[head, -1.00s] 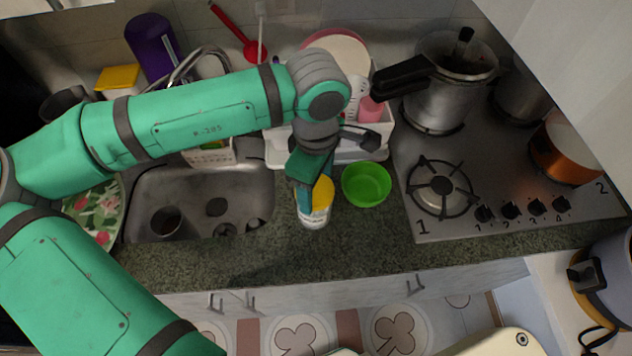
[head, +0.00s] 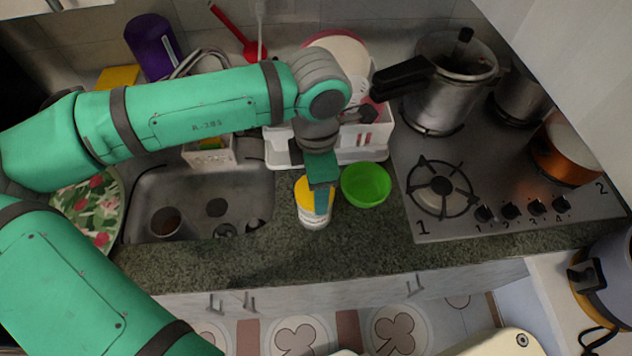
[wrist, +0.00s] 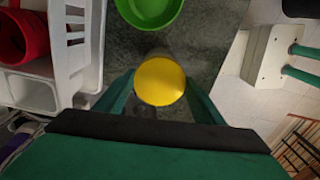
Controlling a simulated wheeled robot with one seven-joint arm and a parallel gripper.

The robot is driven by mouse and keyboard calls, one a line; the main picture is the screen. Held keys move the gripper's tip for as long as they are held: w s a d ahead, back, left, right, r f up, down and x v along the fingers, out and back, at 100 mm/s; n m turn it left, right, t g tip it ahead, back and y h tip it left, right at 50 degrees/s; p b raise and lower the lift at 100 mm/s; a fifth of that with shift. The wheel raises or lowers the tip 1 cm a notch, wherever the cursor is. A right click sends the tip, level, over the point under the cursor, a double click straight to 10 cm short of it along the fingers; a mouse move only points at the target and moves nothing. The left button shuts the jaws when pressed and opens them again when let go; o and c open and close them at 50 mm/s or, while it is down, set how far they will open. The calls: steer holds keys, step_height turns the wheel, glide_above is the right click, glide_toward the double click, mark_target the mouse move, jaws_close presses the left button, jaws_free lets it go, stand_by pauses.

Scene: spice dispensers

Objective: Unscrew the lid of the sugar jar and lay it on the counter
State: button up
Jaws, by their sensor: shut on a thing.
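The sugar jar (head: 314,222) stands upright on the counter between the sink and the green bowl, with a yellow lid (head: 301,190) on top. The wrist view shows the round yellow lid (wrist: 160,82) from above, between the two green fingers. My gripper (head: 321,203) points down over the jar and is shut on the lid. The gripper also shows in the wrist view (wrist: 160,92), with one finger on each side of the lid. In the head view the gripper covers part of the lid. I cannot tell whether the lid is loose from the jar.
A green bowl (head: 366,185) stands just right of the jar. The sink (head: 262,190) is to the left, a white dish rack (head: 376,150) behind, and the stove (head: 465,228) to the right. The counter (head: 290,265) in front of the jar is clear.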

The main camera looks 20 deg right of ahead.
steer(key=shift+a+r+n, duration=0.1)
steer(key=shift+n, duration=0.2)
steer(key=shift+s, duration=0.15)
steer(key=shift+n, duration=0.6)
